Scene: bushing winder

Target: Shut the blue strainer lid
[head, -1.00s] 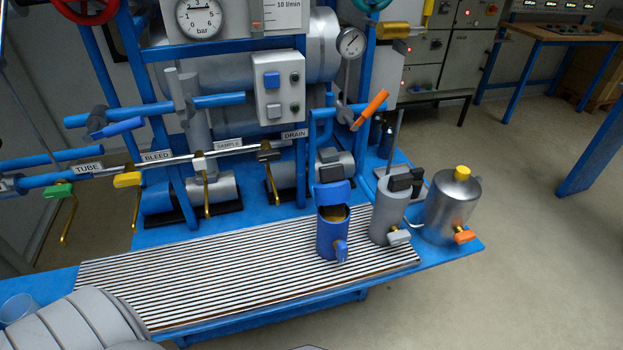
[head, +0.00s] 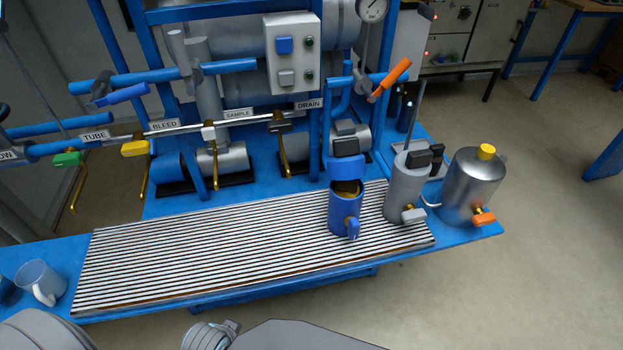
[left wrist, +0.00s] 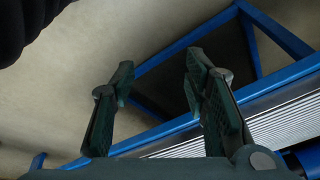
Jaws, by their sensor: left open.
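The blue strainer (head: 344,214) stands upright near the right end of the slatted rack (head: 225,255) in the head view. Its blue lid (head: 347,168) is raised at the back of the rim, and a brass-coloured inside shows below it. Neither gripper's fingers show in the head view.
A grey canister (head: 404,190) and a steel can with a yellow cap (head: 473,185) stand right of the strainer. A light mug (head: 41,281) stands left of the rack. Valves and pipes run behind. The rack's left and middle are clear.

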